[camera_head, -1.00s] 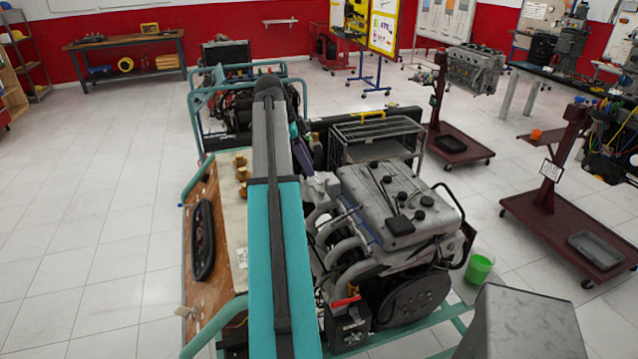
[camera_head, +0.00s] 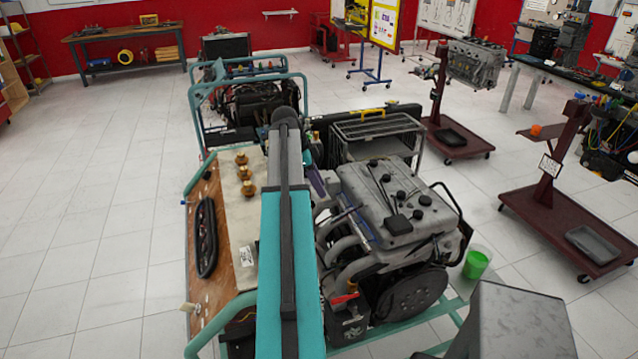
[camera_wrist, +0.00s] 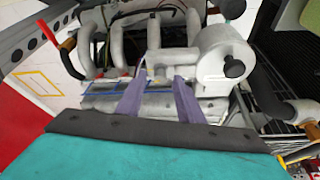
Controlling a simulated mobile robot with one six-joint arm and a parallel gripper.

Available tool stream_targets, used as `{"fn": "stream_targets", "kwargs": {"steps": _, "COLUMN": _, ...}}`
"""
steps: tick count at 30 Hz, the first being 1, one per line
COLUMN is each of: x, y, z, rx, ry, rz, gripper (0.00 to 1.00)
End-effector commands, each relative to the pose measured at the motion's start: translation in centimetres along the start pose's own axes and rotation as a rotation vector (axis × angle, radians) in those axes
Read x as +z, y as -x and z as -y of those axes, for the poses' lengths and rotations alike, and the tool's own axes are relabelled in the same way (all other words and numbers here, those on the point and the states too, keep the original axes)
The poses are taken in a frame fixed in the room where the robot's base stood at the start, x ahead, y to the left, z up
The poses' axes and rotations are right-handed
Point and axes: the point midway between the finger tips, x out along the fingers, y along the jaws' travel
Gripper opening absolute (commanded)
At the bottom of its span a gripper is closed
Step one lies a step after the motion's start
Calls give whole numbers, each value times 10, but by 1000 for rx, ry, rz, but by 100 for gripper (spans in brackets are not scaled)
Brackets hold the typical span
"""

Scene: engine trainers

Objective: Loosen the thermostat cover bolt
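The grey engine (camera_head: 385,195) stands on a teal-framed trainer in the head view. The wrist view shows its pale grey pipes and a rounded grey housing (camera_wrist: 222,62) with a black knob. My gripper (camera_wrist: 157,84) has two purple fingers standing apart, with a gap between them. The fingers point at the engine's pipework, and I cannot tell whether they touch it. I cannot make out the thermostat cover bolt for certain. In the head view my teal arm hides part of the trainer, and only a bit of purple finger shows beside the engine.
A wire rack cart (camera_head: 378,130) stands behind the engine. A green bucket (camera_head: 476,263) is at its right. The floor at left is clear.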

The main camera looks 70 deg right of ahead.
Motion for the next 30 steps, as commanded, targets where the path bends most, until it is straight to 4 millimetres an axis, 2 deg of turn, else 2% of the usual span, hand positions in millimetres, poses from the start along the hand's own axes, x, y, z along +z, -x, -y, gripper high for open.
{"fn": "stream_targets", "kwargs": {"steps": 9, "x": 0, "y": -2, "z": 0, "rx": 0, "ry": -1, "rz": 0, "gripper": 34}}
{"fn": "stream_targets", "kwargs": {"steps": 11, "x": -1, "y": -2, "z": 0, "rx": 0, "ry": -1, "rz": 0, "gripper": 25}}
{"fn": "stream_targets", "kwargs": {"steps": 15, "x": -1, "y": -1, "z": 0, "rx": 0, "ry": -1, "rz": 0, "gripper": 2}}
{"fn": "stream_targets", "kwargs": {"steps": 16, "x": -1, "y": -1, "z": 0, "rx": 0, "ry": -1, "rz": 0, "gripper": 0}}
{"fn": "stream_targets", "kwargs": {"steps": 30, "x": -1, "y": -3, "z": -1, "rx": -26, "ry": 57, "rz": 0, "gripper": 0}}
